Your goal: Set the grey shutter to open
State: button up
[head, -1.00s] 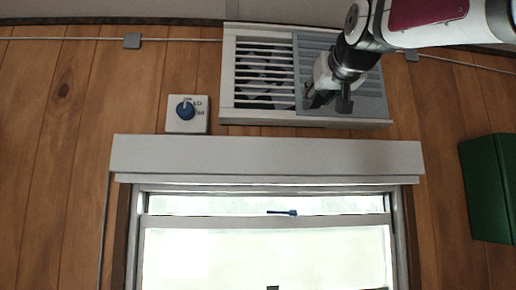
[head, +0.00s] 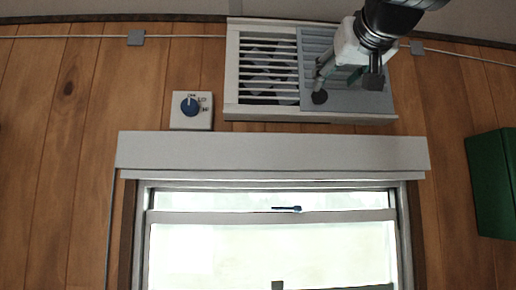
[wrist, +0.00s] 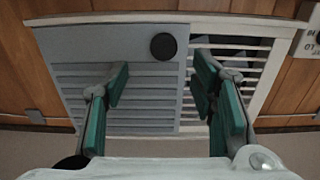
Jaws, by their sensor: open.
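The grey shutter (head: 345,102) is a louvred panel covering the right half of the white wall vent (head: 232,85). The vent's left half shows bare slats with dark gaps. In the wrist view the shutter (wrist: 110,120) is on the left and the open slats on the right. A round black knob (head: 319,97) sits near the shutter's lower left corner; it also shows in the wrist view (wrist: 163,46). My gripper (head: 347,76) is open and empty in front of the shutter. In the wrist view the knob lies beyond the fingertips (wrist: 162,72), between their lines and apart from them.
A window with a pale header box (head: 270,151) is just below. A green box (head: 492,184) hangs at the right. A cable (head: 70,37) runs along the top of the wall.

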jog(key=s, duration=0.4)
jog(key=shift+s, duration=0.4)
